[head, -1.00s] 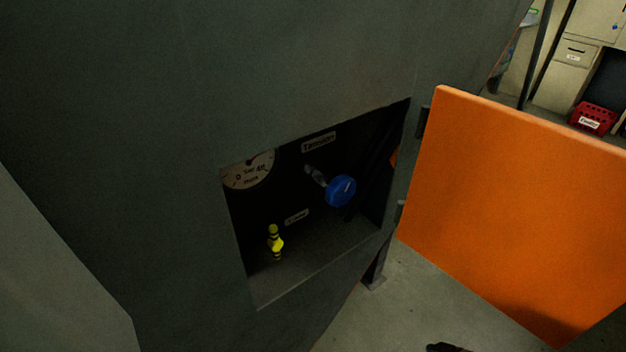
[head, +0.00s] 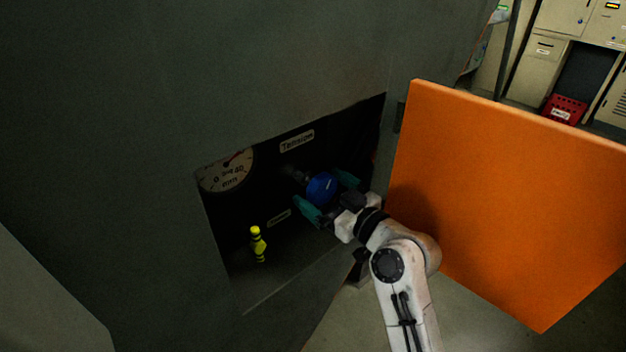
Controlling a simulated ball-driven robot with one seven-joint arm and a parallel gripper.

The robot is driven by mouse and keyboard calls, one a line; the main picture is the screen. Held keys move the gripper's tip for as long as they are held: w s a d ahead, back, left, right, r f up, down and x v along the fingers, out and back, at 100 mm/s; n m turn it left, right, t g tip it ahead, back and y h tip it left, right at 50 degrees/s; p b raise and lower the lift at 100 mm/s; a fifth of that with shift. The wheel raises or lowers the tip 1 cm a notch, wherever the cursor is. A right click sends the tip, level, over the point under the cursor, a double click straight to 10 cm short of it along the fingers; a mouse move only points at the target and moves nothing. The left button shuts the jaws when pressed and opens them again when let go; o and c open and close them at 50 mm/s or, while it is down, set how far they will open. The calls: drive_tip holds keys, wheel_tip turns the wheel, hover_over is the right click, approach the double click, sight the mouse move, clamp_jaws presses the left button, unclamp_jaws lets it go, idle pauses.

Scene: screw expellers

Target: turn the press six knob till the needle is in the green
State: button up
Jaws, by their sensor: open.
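A blue round knob (head: 321,187) sits on a shaft inside a dark recess of the grey machine, below a label that seems to read "Tension" (head: 297,141). My gripper (head: 328,196) reaches into the recess from the right. Its teal fingers are open, one on each side of the knob; I cannot tell whether they touch it. A round white gauge (head: 228,170) is at the recess's left, its upper part cut off by the edge. A red needle shows near its top; no green zone can be made out.
A yellow and black striped handle (head: 257,244) stands lower left in the recess, beside a small label (head: 279,217). An open orange door (head: 510,200) stands to the right, close to my arm. A red crate (head: 565,108) and cabinets are far behind.

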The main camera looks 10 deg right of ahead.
sight(312, 184)
drive_tip(key=shift+x, duration=1.7)
drive_tip(key=shift+c, duration=0.5)
drive_tip(key=c, duration=0.9)
drive_tip(key=shift+m, duration=0.4)
drive_tip(key=m+p, duration=0.1)
drive_tip(key=m, duration=0.2)
drive_tip(key=shift+s+m+p, duration=0.1)
drive_tip(key=shift+m+p, duration=0.7)
drive_tip(key=shift+m, duration=1.7)
